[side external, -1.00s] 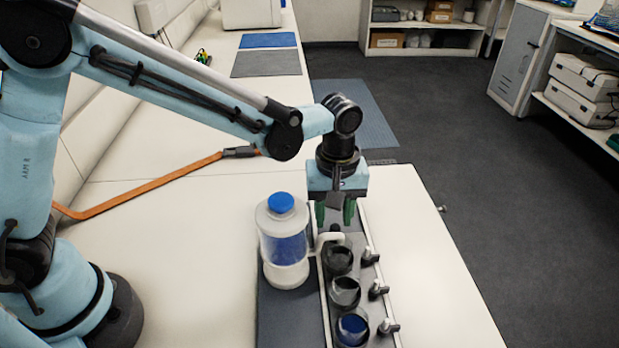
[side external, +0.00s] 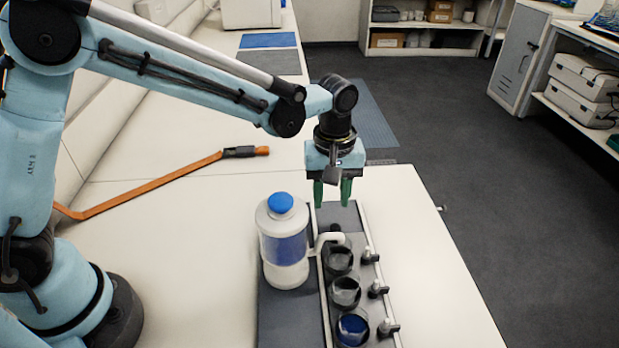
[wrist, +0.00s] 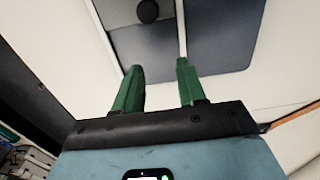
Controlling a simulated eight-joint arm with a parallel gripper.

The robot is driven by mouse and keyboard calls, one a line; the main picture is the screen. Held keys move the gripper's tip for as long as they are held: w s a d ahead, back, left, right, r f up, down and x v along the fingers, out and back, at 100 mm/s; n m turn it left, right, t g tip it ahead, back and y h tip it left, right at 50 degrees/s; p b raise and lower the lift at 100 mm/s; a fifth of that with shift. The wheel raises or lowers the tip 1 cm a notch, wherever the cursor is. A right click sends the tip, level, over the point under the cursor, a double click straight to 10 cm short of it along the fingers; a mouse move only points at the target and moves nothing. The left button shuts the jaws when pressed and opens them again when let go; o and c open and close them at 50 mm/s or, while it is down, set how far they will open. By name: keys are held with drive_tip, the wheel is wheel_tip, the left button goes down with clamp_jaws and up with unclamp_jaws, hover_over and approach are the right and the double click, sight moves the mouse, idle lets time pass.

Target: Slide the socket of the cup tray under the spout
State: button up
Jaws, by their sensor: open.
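The cup tray (side external: 366,311) is a dark strip in a channel with pale rails, holding a row of dark round sockets. The far socket (side external: 340,262) is just in front of the spout's end, the middle socket (side external: 346,294) looks grey inside, and the near socket (side external: 352,330) shows blue. The white spout (side external: 327,239) comes from a blue-capped dispenser (side external: 284,245) left of the tray. A dark knob (side external: 336,230) stands behind the spout. My gripper (side external: 332,203) is open and empty, above the channel's far end. In the wrist view its green fingers (wrist: 160,70) are apart with nothing between them.
Small upright pegs (side external: 378,289) line the tray's right side. A dark mat (side external: 285,325) lies under and in front of the dispenser. The white bench (side external: 440,285) right of the tray is clear.

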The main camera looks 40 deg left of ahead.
drive_tip(key=shift+r, duration=1.6)
drive_tip(key=s+a+r+m+t, duration=0.2)
drive_tip(key=s+a+m+t, duration=0.1)
drive_tip(key=s+a, duration=0.3)
drive_tip(key=s+a+r+m+t, duration=0.3)
drive_tip(key=s+a+m, duration=0.3)
drive_tip(key=a, duration=0.2)
drive_tip(key=shift+s+a+r+t, duration=0.25)
drive_tip(key=shift+s+t, duration=0.15)
drive_tip(key=shift+t, duration=0.2)
